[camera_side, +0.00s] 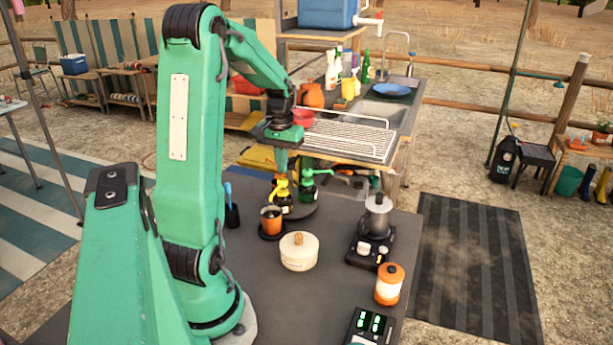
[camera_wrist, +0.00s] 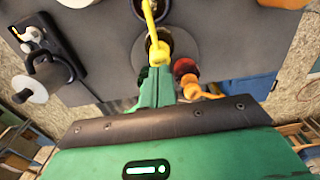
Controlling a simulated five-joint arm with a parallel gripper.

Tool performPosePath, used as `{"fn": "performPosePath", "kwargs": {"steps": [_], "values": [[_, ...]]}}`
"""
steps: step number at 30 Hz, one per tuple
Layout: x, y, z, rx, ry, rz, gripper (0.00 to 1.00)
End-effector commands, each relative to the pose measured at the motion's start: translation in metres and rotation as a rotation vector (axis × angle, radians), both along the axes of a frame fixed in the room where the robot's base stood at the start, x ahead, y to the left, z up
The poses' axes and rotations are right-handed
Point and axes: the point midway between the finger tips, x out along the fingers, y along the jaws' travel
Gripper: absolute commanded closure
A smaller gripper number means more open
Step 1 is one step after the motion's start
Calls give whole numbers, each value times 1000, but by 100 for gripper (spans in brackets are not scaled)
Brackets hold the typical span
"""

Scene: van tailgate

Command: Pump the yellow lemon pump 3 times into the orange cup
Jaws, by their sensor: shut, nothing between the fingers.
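The yellow lemon pump (camera_side: 281,186) stands on a dark round stand, its spout pointing toward the orange cup (camera_side: 271,222). The cup sits on a dark round base and has dark contents. In the wrist view the yellow pump (camera_wrist: 154,40) reaches from near my fingertips to the cup (camera_wrist: 142,9) at the top edge. My gripper (camera_side: 282,170) is shut and empty, pointing down just over the yellow pump's head. It also shows in the wrist view (camera_wrist: 159,75). I cannot tell whether its tips touch the head.
A green pump (camera_side: 309,182) stands close to the right of the yellow one. A white lidded pot (camera_side: 299,251), an orange-and-white jar (camera_side: 389,284) and a black appliance (camera_side: 370,245) stand nearer the front and right. A dark holder (camera_side: 232,215) with a blue-handled tool is at left.

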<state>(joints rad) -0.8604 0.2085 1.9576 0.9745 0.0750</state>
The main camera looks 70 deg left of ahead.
Motion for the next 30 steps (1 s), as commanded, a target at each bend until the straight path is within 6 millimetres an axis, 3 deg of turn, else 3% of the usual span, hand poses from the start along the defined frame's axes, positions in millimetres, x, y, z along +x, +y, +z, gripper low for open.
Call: {"fn": "performPosePath", "kwargs": {"steps": [12, 30], "values": [[0, 0, 29, 1, -1, 0, 100], [4, -9, 37, 9, -8, -20, 100]]}}
